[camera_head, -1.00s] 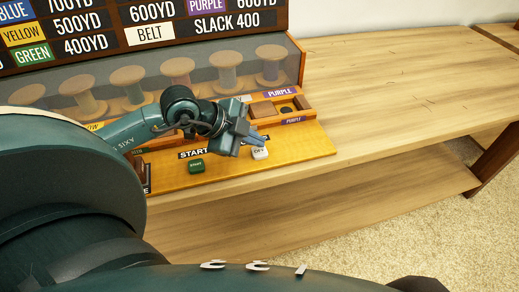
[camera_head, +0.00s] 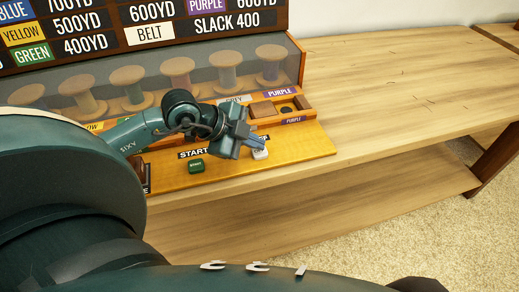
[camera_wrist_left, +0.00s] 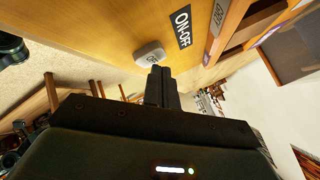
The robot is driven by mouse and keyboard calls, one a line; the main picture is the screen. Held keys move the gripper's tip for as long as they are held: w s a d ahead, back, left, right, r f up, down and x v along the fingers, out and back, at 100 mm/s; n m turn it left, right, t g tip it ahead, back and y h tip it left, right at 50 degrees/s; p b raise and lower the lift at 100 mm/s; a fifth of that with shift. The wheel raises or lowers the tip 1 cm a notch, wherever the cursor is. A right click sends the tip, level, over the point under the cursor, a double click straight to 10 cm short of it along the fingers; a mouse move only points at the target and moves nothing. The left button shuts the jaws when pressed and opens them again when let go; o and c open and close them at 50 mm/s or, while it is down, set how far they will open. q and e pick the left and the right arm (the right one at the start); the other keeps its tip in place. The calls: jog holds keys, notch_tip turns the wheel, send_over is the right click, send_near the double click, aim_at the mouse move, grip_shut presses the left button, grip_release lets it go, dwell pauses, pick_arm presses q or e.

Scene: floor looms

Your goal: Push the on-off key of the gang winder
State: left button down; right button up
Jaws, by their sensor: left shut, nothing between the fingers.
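The gang winder (camera_head: 290,155) is a wooden machine on a table, with a sign board above a row of spools. Its on-off key (camera_head: 261,155) is a small white key on the front ledge; in the left wrist view the key (camera_wrist_left: 149,53) sits beside a black ON-OFF label (camera_wrist_left: 182,26). My left gripper (camera_head: 257,145) is shut and empty, its fingertips at the far edge of the white key. In the left wrist view the fingertips (camera_wrist_left: 158,70) overlap the key's near edge; I cannot tell whether they touch it. My right gripper is not in view.
A green key (camera_head: 196,167) under the START label (camera_head: 193,153) sits left of the white key. A raised wooden strip with coloured labels (camera_head: 293,119) runs behind. The wooden table top (camera_head: 400,80) to the right is clear.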

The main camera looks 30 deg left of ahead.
aim_at(255, 152)
pick_arm(q)
jog(key=shift+f, duration=0.45)
dwell(0.3)
dwell(0.3)
jog(key=shift+r+p, duration=0.8)
jog(key=shift+r, duration=0.05)
notch_tip(255, 152, up, 5)
jog(key=p, duration=0.5)
jog(key=shift+d, duration=0.1)
dwell(0.5)
